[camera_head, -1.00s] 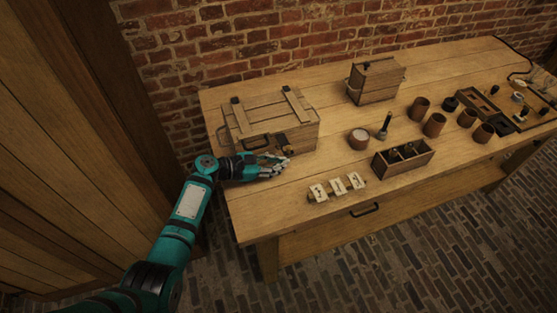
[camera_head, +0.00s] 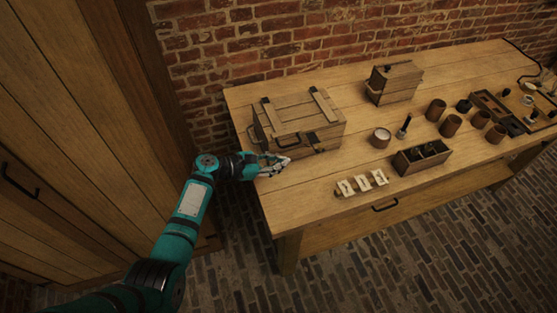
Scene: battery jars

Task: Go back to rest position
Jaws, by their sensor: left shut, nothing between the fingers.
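My left gripper (camera_head: 277,168) is shut and empty. It is at the left front part of the wooden workbench (camera_head: 320,196), just in front of a large lidded wooden crate (camera_head: 298,127). I cannot tell whether it touches the crate. My left arm comes in from the lower left. My right gripper is not in view.
A small wooden box (camera_head: 394,81) stands at the back. A divided box (camera_head: 420,157), a white-topped jar (camera_head: 380,137), several brown jars (camera_head: 450,126) and a row of white plates (camera_head: 361,183) stand on the bench. A wooden door (camera_head: 75,120) is at the left.

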